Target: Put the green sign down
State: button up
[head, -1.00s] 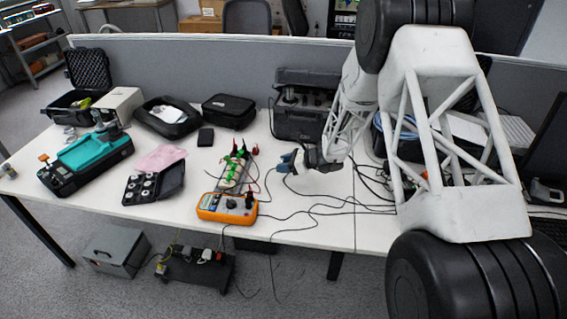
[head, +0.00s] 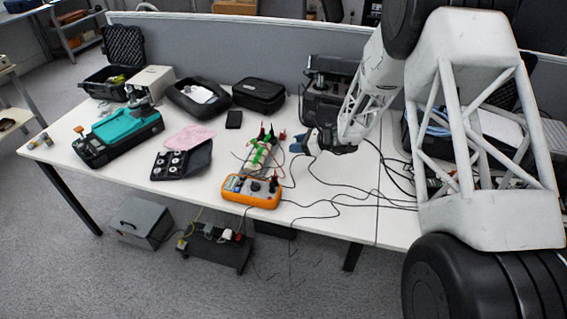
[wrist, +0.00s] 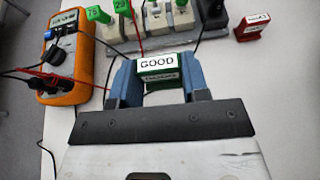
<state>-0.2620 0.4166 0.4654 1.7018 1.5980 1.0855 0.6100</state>
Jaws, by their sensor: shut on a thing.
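The green sign (wrist: 157,68) shows in the wrist view with a white "GOOD" label on it. It sits between the blue fingers of my gripper (wrist: 156,80), which is shut on it from both sides. I cannot tell whether its underside touches the table. In the head view my gripper (head: 302,144) is low over the white table, right of the orange multimeter (head: 252,191). The sign is too small to make out there.
In the wrist view a strip of grey blocks with green tags (wrist: 160,22) lies just beyond the sign. A red sign (wrist: 252,27) stands to the right, and the multimeter with red and black leads is at left. Bare table (wrist: 275,90) lies right of my gripper.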

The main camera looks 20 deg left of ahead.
jog(key=a+r, duration=0.1)
jog(key=a, duration=0.2)
jog(key=a+r, duration=0.1)
jog(key=shift+s+a+r, duration=0.35)
jog(key=shift+s+a, duration=0.05)
jog(key=shift+f, duration=0.1)
jog(key=shift+f, duration=3.05)
jog(key=shift+f, duration=0.1)
jog(key=shift+f, duration=1.75)
jog(key=shift+f, duration=0.2)
jog(key=o, duration=0.9)
